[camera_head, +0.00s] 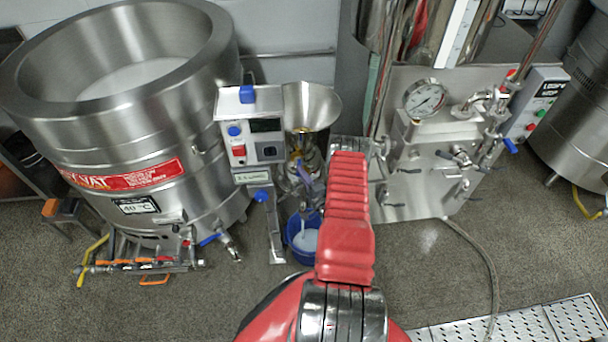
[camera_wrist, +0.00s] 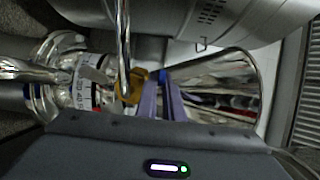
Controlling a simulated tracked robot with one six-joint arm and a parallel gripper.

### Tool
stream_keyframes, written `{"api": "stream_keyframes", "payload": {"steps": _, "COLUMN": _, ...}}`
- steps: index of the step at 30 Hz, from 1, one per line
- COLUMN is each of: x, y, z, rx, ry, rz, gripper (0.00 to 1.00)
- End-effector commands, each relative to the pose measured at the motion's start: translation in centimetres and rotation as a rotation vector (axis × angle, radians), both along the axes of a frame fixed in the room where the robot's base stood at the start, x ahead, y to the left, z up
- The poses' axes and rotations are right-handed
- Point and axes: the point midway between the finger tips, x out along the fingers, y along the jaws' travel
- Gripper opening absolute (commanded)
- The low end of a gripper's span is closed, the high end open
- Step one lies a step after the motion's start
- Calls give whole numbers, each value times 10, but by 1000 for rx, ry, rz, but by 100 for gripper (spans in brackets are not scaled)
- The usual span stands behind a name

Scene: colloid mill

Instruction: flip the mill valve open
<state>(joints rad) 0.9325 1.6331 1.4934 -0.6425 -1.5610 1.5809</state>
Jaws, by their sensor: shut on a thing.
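The colloid mill (camera_head: 308,140) stands mid-picture in the head view, with a steel funnel hopper (camera_head: 312,104) on top. My gripper (camera_head: 302,168) shows as small lilac fingers at the mill's body, partly hidden by my red arm. In the wrist view, the two lilac fingers of my gripper (camera_wrist: 157,82) are close together. They are shut on a small part with a blue end (camera_wrist: 162,75), which looks like the mill valve's handle. Most of the handle is hidden by the fingers. An amber ring (camera_wrist: 132,86) sits just left of the fingertips.
A control box (camera_head: 250,135) stands left of the mill. A blue bucket (camera_head: 304,238) with pale contents is below it. A large steel vat (camera_head: 130,120) is at left. A steel panel with a gauge (camera_head: 425,98) is at right. A hose (camera_head: 485,265) lies on the floor.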

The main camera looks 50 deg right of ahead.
Motion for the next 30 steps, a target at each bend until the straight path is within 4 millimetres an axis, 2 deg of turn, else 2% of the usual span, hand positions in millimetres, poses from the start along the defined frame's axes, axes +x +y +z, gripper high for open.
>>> {"api": "stream_keyframes", "payload": {"steps": 10, "x": 6, "y": 11, "z": -4, "rx": 4, "ry": 10, "rz": 25, "gripper": 0}}
{"api": "stream_keyframes", "payload": {"steps": 11, "x": 7, "y": 11, "z": -4, "rx": 4, "ry": 10, "rz": 26, "gripper": 10}}
{"api": "stream_keyframes", "payload": {"steps": 18, "x": 8, "y": 12, "z": -2, "rx": 2, "ry": 7, "rz": 28, "gripper": 27}}
{"api": "stream_keyframes", "payload": {"steps": 26, "x": 8, "y": 12, "z": -1, "rx": 1, "ry": 4, "rz": 28, "gripper": 27}}
{"api": "stream_keyframes", "payload": {"steps": 30, "x": 1, "y": 13, "z": -1, "rx": 1, "ry": 4, "rz": 28, "gripper": 27}}
